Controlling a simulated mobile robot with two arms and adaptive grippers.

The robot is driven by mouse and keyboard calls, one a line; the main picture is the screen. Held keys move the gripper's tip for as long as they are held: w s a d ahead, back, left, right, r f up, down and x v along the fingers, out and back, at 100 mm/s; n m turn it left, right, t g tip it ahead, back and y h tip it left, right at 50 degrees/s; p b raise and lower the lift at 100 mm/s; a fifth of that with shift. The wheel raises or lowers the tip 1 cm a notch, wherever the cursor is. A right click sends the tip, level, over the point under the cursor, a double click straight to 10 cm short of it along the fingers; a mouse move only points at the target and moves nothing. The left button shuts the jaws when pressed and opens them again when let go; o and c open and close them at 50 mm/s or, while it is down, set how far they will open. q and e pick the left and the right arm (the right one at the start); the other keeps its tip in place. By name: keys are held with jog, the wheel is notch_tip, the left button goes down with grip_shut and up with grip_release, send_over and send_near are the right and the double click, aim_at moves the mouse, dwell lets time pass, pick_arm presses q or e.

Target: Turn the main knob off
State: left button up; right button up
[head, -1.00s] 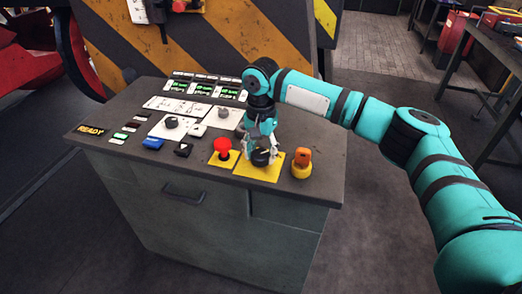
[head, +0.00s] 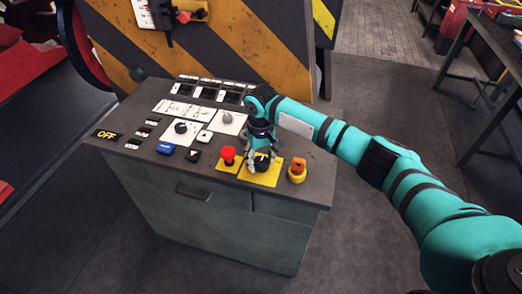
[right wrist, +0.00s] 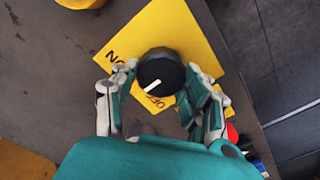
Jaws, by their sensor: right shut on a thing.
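The main knob (head: 262,161) is a black round knob on a yellow plate (head: 270,180) near the front right of the console top. In the right wrist view the knob (right wrist: 160,72) has a white pointer line aimed toward the "OFF" lettering, with "ON" lettering at its upper left. My right gripper (head: 262,150) is over the knob, and in the right wrist view its fingers (right wrist: 160,92) are shut on the knob from both sides. My left gripper is in neither view.
A red mushroom button (head: 228,154) stands just left of the knob, and an orange switch on a yellow base (head: 297,171) stands just right. Other dials and buttons fill the left of the console (head: 230,200). A striped machine stands behind.

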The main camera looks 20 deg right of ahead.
aim_at(260, 160)
jog(key=n+p, duration=0.1)
jog(key=n, duration=0.1)
jog(key=n+p, duration=0.1)
jog(key=n, duration=0.1)
jog(key=shift+a+r+n+p, duration=0.15)
jog(key=shift+n+p, duration=0.15)
jog(key=shift+p, duration=0.05)
jog(key=shift+n+p, duration=0.7)
jog(key=shift+n, duration=1.3)
jog(key=o, duration=1.2)
jog(key=shift+c, duration=0.2)
notch_tip(260, 160, up, 12)
